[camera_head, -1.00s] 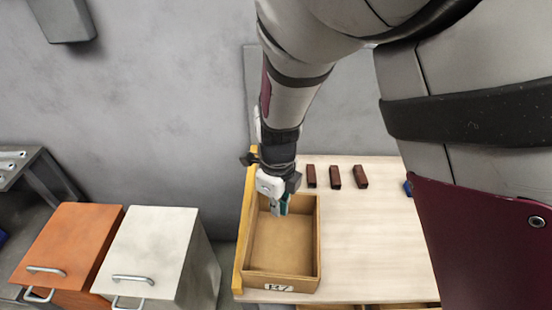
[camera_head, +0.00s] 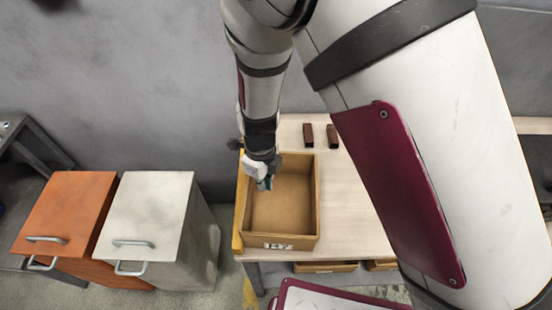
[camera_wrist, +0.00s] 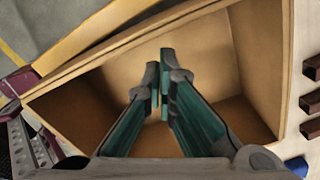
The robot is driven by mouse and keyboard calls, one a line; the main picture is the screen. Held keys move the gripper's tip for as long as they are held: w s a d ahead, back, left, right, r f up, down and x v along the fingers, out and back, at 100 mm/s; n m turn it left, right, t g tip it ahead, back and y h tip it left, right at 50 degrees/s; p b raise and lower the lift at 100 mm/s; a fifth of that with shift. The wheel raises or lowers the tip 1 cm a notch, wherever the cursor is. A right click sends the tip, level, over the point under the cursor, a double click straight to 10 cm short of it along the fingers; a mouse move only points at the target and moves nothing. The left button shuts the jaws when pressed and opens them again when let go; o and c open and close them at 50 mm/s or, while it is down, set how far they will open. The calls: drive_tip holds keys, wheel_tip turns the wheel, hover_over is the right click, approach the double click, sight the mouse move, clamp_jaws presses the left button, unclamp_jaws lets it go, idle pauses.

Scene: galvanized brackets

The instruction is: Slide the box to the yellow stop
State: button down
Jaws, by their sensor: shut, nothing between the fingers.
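The open tan box (camera_head: 280,243), with a white label on its front, stands upright on the left part of the table. It also fills much of the wrist view (camera_wrist: 75,125). The yellow stop (camera_head: 238,242) runs along the table's left edge, close beside the box's left wall; in the wrist view (camera_wrist: 95,32) a narrow dark strip shows between them. My gripper (camera_head: 266,184) is shut and empty, its teal fingers (camera_wrist: 160,90) reaching down inside the box near its left and back. I cannot tell whether they touch a wall.
Dark red blocks (camera_head: 308,135) stand on the table (camera_head: 345,220) behind and right of the box. An orange cabinet (camera_head: 65,210) and a white cabinet (camera_head: 150,215) stand left of the table. The tabletop right of the box is clear where visible.

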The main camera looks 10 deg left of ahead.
drive_tip(key=shift+w+a, duration=0.2)
drive_tip(key=shift+a, duration=0.45)
drive_tip(key=shift+w+a+p, duration=0.25)
drive_tip(key=shift+a+p, duration=0.4)
drive_tip(key=shift+a, duration=0.25)
